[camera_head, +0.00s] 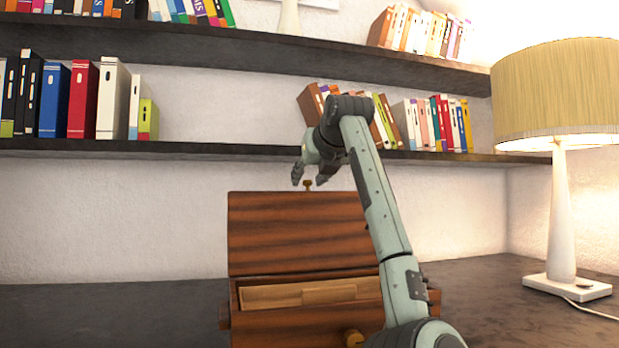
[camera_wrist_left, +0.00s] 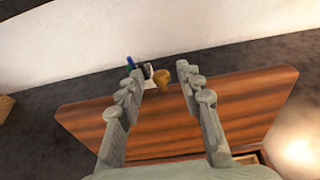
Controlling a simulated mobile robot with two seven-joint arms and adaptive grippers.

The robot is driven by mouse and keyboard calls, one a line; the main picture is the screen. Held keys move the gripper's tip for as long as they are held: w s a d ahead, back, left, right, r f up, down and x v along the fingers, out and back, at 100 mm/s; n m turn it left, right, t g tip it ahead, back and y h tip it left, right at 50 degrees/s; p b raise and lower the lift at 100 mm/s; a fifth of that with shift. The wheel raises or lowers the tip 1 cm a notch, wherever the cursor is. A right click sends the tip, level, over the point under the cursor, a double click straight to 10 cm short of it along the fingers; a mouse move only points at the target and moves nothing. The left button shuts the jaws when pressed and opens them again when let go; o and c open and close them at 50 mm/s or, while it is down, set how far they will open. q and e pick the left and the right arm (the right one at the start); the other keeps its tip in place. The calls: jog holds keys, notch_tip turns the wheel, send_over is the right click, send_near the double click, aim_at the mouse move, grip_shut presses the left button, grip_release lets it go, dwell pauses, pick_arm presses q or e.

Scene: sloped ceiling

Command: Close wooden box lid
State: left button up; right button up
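The wooden box (camera_head: 265,322) stands on the dark desk with its striped brown lid (camera_head: 295,235) raised behind the opening. The lid also fills the middle of the left wrist view (camera_wrist_left: 180,120). A small brass-coloured knob (camera_head: 308,186) sits at the lid's top edge, and it shows in the left wrist view (camera_wrist_left: 162,78). My left gripper (camera_head: 310,180) is above the lid's top edge, at the knob. In the left wrist view its fingers (camera_wrist_left: 157,70) are spread, with the knob seen between them and no clear contact. My right gripper is out of view.
A lit lamp (camera_head: 560,215) with its cord stands on the desk at the right. A shelf (camera_head: 200,149) with books runs behind and above my gripper. A lighter wooden piece (camera_head: 300,293) shows inside the box. The desk at the left (camera_head: 110,315) is clear.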

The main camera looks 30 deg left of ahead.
pick_arm(q)
jog(key=shift+w+a, duration=0.1)
jog(key=shift+a, duration=0.05)
jog(key=shift+c, duration=0.5)
grip_shut()
